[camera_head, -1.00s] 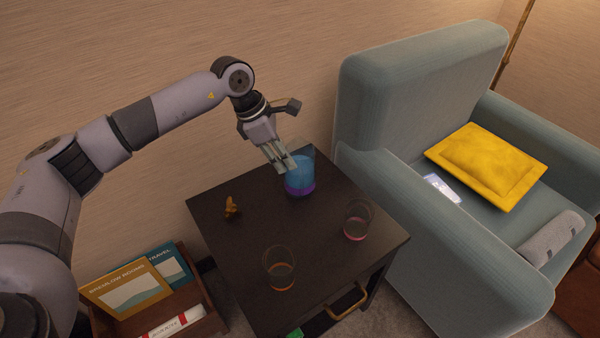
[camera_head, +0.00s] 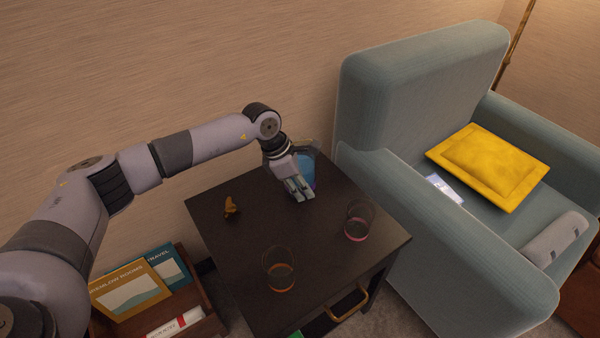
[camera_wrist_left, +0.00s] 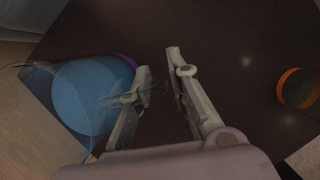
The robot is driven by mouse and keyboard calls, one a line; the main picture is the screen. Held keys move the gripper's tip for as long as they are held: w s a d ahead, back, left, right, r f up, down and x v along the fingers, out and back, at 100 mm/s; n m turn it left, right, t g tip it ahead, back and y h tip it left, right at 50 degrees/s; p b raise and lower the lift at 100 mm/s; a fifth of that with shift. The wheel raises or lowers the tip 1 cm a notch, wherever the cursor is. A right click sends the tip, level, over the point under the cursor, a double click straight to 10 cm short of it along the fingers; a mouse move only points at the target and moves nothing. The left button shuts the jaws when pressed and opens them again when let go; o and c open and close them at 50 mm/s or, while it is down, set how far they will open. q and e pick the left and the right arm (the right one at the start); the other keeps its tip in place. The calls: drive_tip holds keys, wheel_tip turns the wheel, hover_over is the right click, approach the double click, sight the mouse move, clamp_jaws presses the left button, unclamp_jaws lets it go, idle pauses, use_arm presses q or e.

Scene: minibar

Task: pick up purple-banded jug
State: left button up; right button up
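The purple-banded jug (camera_head: 307,170) is clear and holds blue liquid. It stands at the back of the dark table, partly hidden behind my left gripper (camera_head: 299,192). In the left wrist view the jug (camera_wrist_left: 85,95) is at the left, with its purple band showing near its base. My left gripper (camera_wrist_left: 159,65) points down, its fingertips apart with only tabletop visible between them. The jug is beside the left finger, outside the gap. A faint clear outline, possibly the handle, overlaps that finger; I cannot tell whether they touch. My right gripper is not in view.
On the dark table (camera_head: 235,250) stand an orange-banded glass (camera_head: 280,270), a pink-banded glass (camera_head: 358,222) and a small brown figurine (camera_head: 230,207). A blue-grey armchair (camera_head: 425,235) adjoins the right side. A magazine rack (camera_head: 205,310) stands at the left. The table's middle is clear.

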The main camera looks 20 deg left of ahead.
use_arm(q)
drive_tip(key=shift+c, duration=0.4)
clamp_jaws()
idle(0.4)
drive_tip(key=shift+r, duration=0.15)
